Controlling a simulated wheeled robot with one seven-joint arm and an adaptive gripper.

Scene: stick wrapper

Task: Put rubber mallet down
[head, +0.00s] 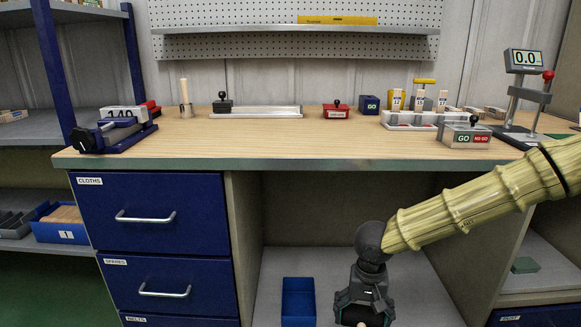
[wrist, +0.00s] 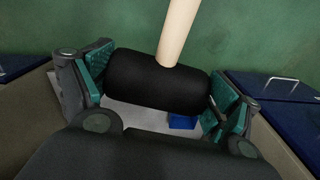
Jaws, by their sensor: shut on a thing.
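The rubber mallet has a thick black cylindrical head (wrist: 150,82) and a pale wooden handle (wrist: 178,30). In the wrist view my gripper (wrist: 163,88) is shut on the head, with a teal pad at each end of it. The handle runs up out of the wrist view. In the head view my gripper (head: 364,308) hangs low in front of the bench's open knee space, below the worktop. The mallet is mostly hidden by the gripper and the lower edge there.
The wooden worktop (head: 300,138) has a bare front strip; a vise (head: 112,133), red block (head: 336,111), gauge rack (head: 412,121) and display stand (head: 524,60) stand behind or beside it. Blue drawers (head: 150,213) are left. A blue bin (head: 298,300) sits below.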

